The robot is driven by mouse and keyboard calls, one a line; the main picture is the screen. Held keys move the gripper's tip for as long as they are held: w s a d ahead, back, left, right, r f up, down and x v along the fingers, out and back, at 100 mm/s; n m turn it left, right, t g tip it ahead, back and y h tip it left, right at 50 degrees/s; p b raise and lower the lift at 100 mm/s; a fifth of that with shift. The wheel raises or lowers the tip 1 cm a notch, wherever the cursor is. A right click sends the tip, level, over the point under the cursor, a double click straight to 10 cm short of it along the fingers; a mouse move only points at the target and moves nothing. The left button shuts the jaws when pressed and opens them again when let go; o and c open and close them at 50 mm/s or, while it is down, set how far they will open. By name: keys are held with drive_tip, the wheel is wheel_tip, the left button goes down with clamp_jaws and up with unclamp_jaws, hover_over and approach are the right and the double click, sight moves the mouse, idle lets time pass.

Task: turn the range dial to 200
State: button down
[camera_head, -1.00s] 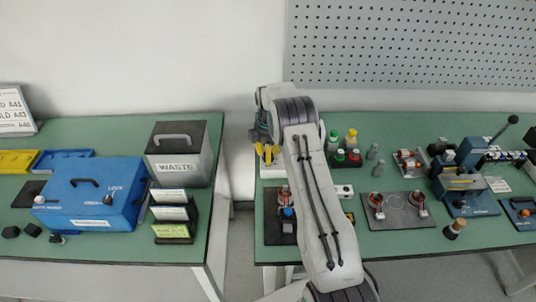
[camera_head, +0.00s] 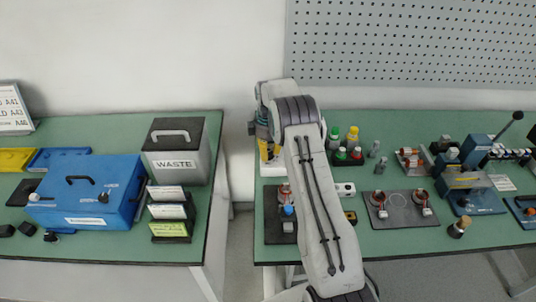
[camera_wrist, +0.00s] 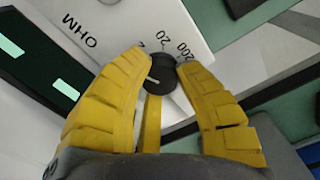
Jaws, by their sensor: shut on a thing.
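The range dial (camera_wrist: 163,76) is a small black knob on the white meter panel (camera_wrist: 110,25) in the wrist view. The panel bears the print OHM and the marks 2, 20 and 200 beside the dial's far side. A short pale line shows on the dial's near-left part; which mark it picks out I cannot tell. My gripper (camera_wrist: 164,64) has its yellow fingers closed around the dial, covering part of its sides. In the head view my gripper (camera_head: 268,150) is over the white meter (camera_head: 272,172) at the table's left end, mostly hidden by my arm.
Several capped bottles (camera_head: 340,158) stand just right of my arm. Stator parts on a dark mat (camera_head: 400,222) lie further right. A gap separates this table from the left one, which holds a grey waste bin (camera_head: 205,160) and a blue box (camera_head: 85,215).

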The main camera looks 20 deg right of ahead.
drive_tip(key=shift+f+m, duration=0.15)
drive_tip(key=shift+m, duration=0.65)
drive_tip(key=shift+s+b, duration=0.1)
drive_tip(key=shift+b, duration=0.2)
drive_tip(key=c, duration=0.8)
unclamp_jaws()
drive_tip(key=shift+c, duration=0.2)
drive_tip(key=shift+r, duration=0.2)
